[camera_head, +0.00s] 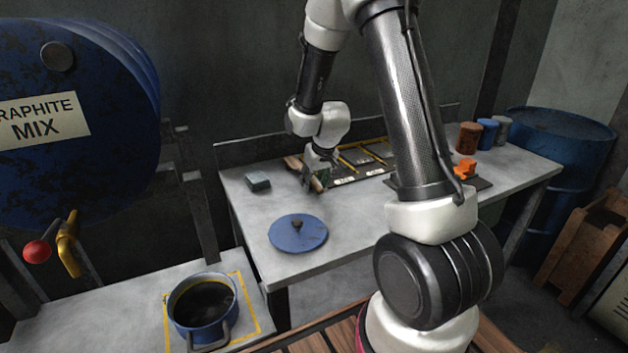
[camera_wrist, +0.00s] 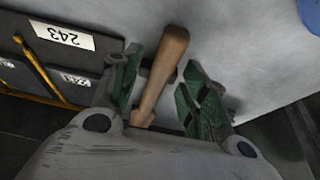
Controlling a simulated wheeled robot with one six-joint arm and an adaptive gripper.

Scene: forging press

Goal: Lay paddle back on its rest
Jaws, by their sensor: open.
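The paddle's wooden handle (camera_wrist: 165,68) lies between the two green fingers of my gripper (camera_wrist: 160,88) in the wrist view. The fingers stand apart with gaps on both sides of the handle. The paddle's other end is hidden behind the gripper body. In the head view my gripper (camera_head: 314,180) is low over the grey table, at the left end of a labelled rack. A brown end (camera_head: 318,185) shows beside the fingers there. I cannot make out the rest itself or whether the paddle lies on it.
A blue lid (camera_head: 298,233) and a dark green block (camera_head: 258,182) lie on the table (camera_head: 340,214). A blue pot (camera_head: 202,310) stands front left. Orange part (camera_head: 465,169) is right.

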